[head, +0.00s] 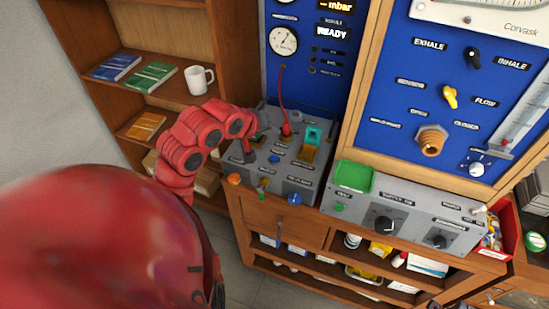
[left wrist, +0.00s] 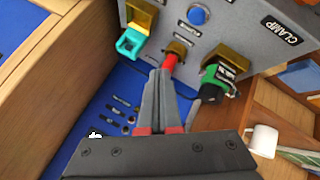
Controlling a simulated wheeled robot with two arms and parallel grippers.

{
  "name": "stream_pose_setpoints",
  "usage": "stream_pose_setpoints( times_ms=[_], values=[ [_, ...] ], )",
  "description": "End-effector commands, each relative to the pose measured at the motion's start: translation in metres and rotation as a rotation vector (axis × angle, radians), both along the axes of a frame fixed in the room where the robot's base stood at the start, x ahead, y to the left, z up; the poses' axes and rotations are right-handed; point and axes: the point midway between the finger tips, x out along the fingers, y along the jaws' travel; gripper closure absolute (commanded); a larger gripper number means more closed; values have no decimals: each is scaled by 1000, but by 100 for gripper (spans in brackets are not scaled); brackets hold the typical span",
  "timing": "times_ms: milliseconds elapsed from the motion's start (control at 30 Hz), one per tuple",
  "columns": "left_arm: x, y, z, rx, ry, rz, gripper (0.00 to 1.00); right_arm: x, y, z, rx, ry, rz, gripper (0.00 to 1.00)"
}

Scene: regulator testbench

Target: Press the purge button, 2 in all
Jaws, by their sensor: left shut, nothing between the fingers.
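The grey box (head: 291,185) stands in front of the blue gauge panel. A round blue button (head: 274,158) sits on its top; it also shows in the left wrist view (left wrist: 198,15). A green round button (head: 340,207) is on the separate grey console to the right. The small labels are too blurred to tell which button is purge. My left gripper (left wrist: 165,72) is shut and empty, its tips close to a red plug (left wrist: 172,61) on the box; contact cannot be told. The tips are apart from the blue button. My right gripper is not in view.
A cyan-topped fitting (left wrist: 130,42) and a green fitting (left wrist: 215,76) flank the plug. A red hose (head: 281,95) rises from the box. Orange (head: 234,179) and blue (head: 294,199) knobs stick out in front. A white mug (head: 199,79) stands on the left shelf.

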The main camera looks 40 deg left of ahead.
Motion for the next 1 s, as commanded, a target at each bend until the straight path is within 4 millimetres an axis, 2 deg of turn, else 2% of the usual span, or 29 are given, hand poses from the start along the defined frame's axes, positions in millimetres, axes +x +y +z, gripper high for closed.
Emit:
stream_pose_setpoints(
  times_ms=[467,600,767,1000],
  values=[
    [0,0,-64,1,4,-1,100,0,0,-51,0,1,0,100],
    [0,-1,-76,-2,0,0,100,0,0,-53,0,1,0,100],
    [0,0,-84,1,-1,-1,100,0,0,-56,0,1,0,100],
    [0,0,-84,1,-1,-1,100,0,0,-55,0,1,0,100]
  ],
)
